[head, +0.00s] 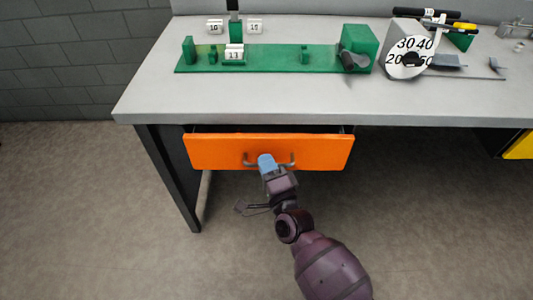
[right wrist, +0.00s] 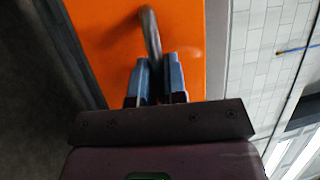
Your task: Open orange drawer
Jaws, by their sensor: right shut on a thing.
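The orange drawer (head: 318,149) hangs under the left part of the grey workbench and is pulled out a little, with a dark gap above its front. Its grey bar handle (head: 290,162) is on the middle of the front. My right gripper (head: 265,160) is shut on the handle, with blue fingers around the bar. In the right wrist view the handle (right wrist: 150,30) runs down between the two fingers (right wrist: 157,78), against the orange drawer front (right wrist: 95,40). My left gripper is not in view.
The workbench top (head: 290,100) carries a green fixture (head: 275,60) with small numbered blocks, a dial (head: 410,57) and tools at right. A dark table leg (head: 172,175) stands left of the drawer. A yellow drawer (head: 519,146) shows at the right edge. The floor in front is clear.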

